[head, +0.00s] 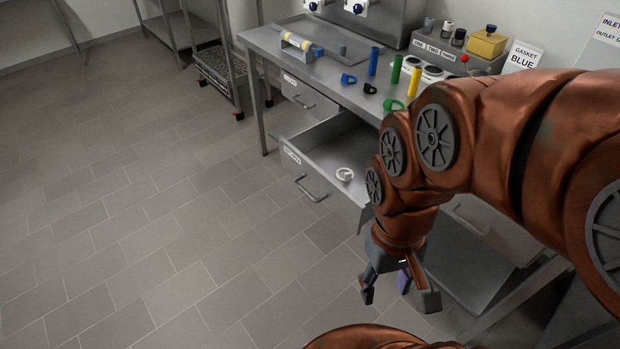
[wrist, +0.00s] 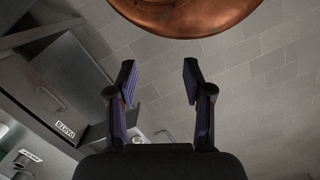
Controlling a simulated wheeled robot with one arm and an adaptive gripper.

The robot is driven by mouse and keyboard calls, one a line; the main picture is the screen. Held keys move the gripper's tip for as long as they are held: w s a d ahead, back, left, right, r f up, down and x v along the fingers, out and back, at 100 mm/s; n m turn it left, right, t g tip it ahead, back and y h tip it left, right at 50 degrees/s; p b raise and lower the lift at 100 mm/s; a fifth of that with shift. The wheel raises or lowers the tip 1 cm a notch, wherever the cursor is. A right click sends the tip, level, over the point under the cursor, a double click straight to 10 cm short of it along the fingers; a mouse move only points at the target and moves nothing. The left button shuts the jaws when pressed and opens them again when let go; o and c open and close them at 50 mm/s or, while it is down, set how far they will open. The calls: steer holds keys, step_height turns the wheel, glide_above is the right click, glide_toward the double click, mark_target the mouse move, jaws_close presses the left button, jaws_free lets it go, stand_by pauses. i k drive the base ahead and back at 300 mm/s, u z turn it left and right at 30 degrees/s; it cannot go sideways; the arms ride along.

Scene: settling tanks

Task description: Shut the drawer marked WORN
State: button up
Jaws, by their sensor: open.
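An open metal drawer (head: 297,168) is pulled out under the workbench in the head view. Its front carries a small white label too small to read with certainty, and a bar handle (head: 311,190). A white ring (head: 344,174) lies inside it. My gripper (head: 398,296) hangs in front of the bench, low and to the right of the open drawer, apart from it and pointing down. In the wrist view my gripper (wrist: 158,72) has its two fingers spread with nothing between them. My arm hides part of the drawer's right end.
A closed upper drawer (head: 301,94) sits behind the open one. The workbench (head: 345,72) carries coloured cylinders, rings and a labelled box (head: 437,52). Another drawer front (head: 492,232) is at the right. The tiled floor (head: 170,220) to the left is clear.

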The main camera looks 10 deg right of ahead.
mark_target(313, 156)
steer(key=u, duration=0.45)
steer(key=k, duration=0.5)
steer(key=u, duration=1.2)
steer(key=i, duration=1)
steer(key=z, duration=0.3)
